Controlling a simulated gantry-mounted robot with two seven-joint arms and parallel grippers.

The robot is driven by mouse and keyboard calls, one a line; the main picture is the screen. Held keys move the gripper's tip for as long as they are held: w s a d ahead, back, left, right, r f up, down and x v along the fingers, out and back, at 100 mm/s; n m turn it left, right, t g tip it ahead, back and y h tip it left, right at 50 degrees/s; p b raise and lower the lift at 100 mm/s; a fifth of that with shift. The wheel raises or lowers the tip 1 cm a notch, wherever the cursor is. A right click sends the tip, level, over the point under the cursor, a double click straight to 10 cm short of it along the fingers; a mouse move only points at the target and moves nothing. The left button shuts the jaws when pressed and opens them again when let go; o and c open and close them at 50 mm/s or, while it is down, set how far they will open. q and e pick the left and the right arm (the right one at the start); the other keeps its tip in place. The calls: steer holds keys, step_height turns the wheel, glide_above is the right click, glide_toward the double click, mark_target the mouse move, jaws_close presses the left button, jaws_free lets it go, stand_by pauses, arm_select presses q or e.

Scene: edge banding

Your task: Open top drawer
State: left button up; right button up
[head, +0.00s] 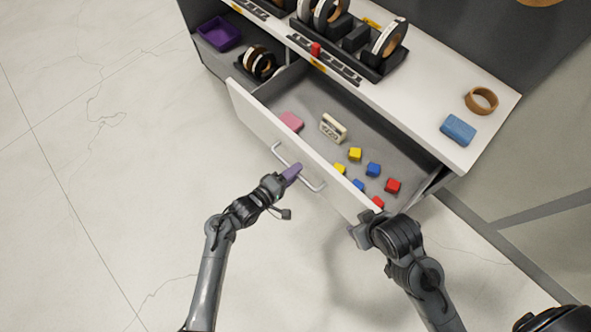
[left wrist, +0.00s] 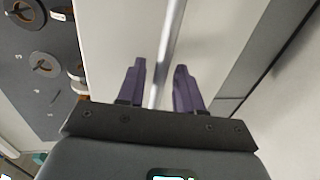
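The top drawer (head: 285,140) stands pulled well out of the white-topped cabinet. Its white front has a silver bar handle (head: 312,184). My left gripper (head: 291,174) is at the handle. In the left wrist view its two purple fingers (left wrist: 160,85) stand apart on either side of the handle bar (left wrist: 170,35), with narrow gaps beside it, so it looks open around the bar. My right gripper (head: 360,232) is by the right end of the drawer front. Its fingers are too hidden to tell their state or whether it touches the drawer.
In the drawer lie a pink block (head: 291,121), a cassette-like item (head: 333,128) and several coloured cubes (head: 373,169). On the cabinet top are a tape-roll rack (head: 350,40), a blue block (head: 458,130) and a brown ring (head: 481,100). The floor at left is clear.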

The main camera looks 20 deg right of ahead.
arm_select(q)
steer(key=p+v, duration=0.2)
steer(key=v, duration=0.8)
steer(key=shift+p, duration=0.4)
